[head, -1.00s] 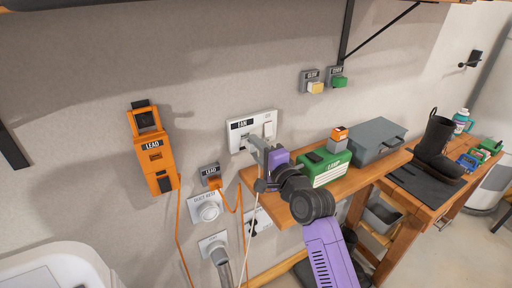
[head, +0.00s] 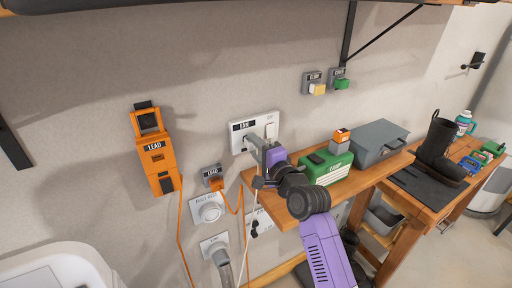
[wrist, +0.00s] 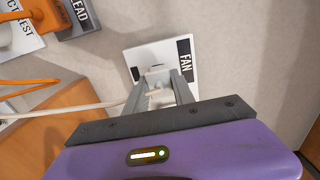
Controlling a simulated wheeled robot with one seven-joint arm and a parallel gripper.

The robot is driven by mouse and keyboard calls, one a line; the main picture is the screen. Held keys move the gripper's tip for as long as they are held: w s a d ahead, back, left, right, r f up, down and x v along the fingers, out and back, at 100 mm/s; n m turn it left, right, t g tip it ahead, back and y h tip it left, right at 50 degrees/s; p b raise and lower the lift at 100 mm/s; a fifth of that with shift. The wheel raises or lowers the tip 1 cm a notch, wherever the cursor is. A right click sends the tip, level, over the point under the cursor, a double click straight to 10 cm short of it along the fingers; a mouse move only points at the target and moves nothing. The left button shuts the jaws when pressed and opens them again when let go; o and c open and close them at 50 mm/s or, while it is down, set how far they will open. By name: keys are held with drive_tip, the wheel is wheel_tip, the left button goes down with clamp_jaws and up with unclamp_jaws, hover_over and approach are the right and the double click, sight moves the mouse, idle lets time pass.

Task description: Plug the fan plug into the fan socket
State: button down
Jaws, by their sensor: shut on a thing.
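The fan socket (head: 240,139) is a white wall plate with a black FAN label and a switch on its right side. It also shows in the wrist view (wrist: 206,50), straight ahead of the fingers. My gripper (head: 256,145) is at the plate's lower front. In the wrist view my gripper (wrist: 161,88) is shut on the white fan plug (wrist: 158,95), with its white cord (wrist: 85,110) trailing left. The plug's front end is against or very close to the plate. I cannot tell whether its pins are in, as the fingers hide the contact.
An orange LEAD box (head: 154,150) and a small LEAD socket (head: 212,175) are on the wall to the left. A green LAMP box (head: 326,168) and a grey case (head: 380,142) stand on the wooden bench (head: 300,209) to the right.

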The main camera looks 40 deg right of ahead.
drive_tip(key=shift+w+d, duration=0.15)
drive_tip(key=shift+w, duration=0.4)
drive_tip(key=c, duration=1)
unclamp_jaws()
drive_tip(key=b+v, duration=0.1)
drive_tip(key=v, duration=0.7)
drive_tip(key=shift+w, duration=0.1)
